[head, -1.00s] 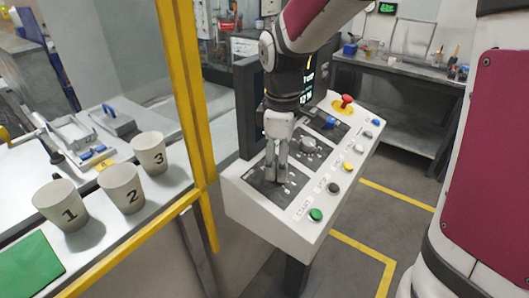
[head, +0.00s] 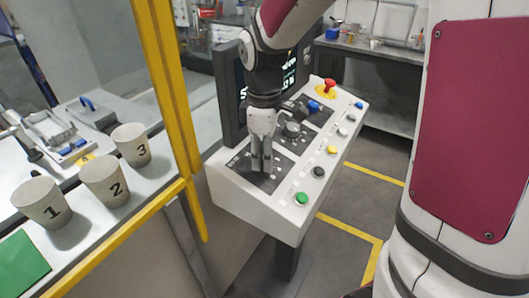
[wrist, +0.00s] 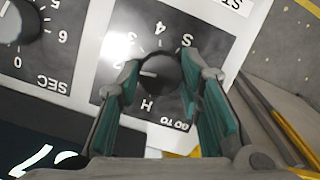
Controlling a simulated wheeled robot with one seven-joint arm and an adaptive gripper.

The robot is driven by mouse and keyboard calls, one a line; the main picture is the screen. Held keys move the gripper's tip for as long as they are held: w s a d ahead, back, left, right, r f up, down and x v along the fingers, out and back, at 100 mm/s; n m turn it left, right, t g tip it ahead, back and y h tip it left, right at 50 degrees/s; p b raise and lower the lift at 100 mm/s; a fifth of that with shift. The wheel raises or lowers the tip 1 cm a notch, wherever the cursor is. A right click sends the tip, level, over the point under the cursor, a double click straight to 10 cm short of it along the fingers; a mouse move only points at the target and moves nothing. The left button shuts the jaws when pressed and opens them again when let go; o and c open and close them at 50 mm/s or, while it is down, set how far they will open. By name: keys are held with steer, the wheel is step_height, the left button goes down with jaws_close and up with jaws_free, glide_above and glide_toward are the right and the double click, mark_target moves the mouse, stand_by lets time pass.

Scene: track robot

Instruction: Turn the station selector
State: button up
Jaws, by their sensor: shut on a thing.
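The station selector is a round black knob (wrist: 158,72) on a dark plate marked GO TO, H, S and numbers. A white line on the knob points left in the wrist view. My gripper (wrist: 165,95) is shut on this knob, with a teal pad on either side of it. In the head view, my gripper (head: 261,168) points down at the near left part of the sloping control panel (head: 250,212). There the fingers hide the knob. The left pad covers part of the markings in the wrist view.
A second dial marked SEC (wrist: 12,25) sits beside the selector. A green button (head: 302,198), other buttons and a red stop knob (head: 329,85) line the panel. A screen (head: 232,95) stands behind. Cups 1 (head: 42,201), 2 (head: 105,182) and 3 (head: 131,145) stand left, past a yellow post (head: 180,90).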

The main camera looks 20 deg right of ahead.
steer(key=shift+m, duration=0.3)
steer(key=m+p, duration=0.1)
steer(key=m, duration=0.2)
steer(key=shift+g+y+p, duration=0.3)
steer(key=shift+y+p, duration=0.05)
steer(key=shift+y, duration=0.05)
steer(key=shift+d+m+y+p, duration=0.1)
steer(key=shift+m+y+p, duration=0.45)
steer(key=shift+m, duration=1.35)
steer(key=o, duration=1.2)
steer(key=shift+c, duration=0.2)
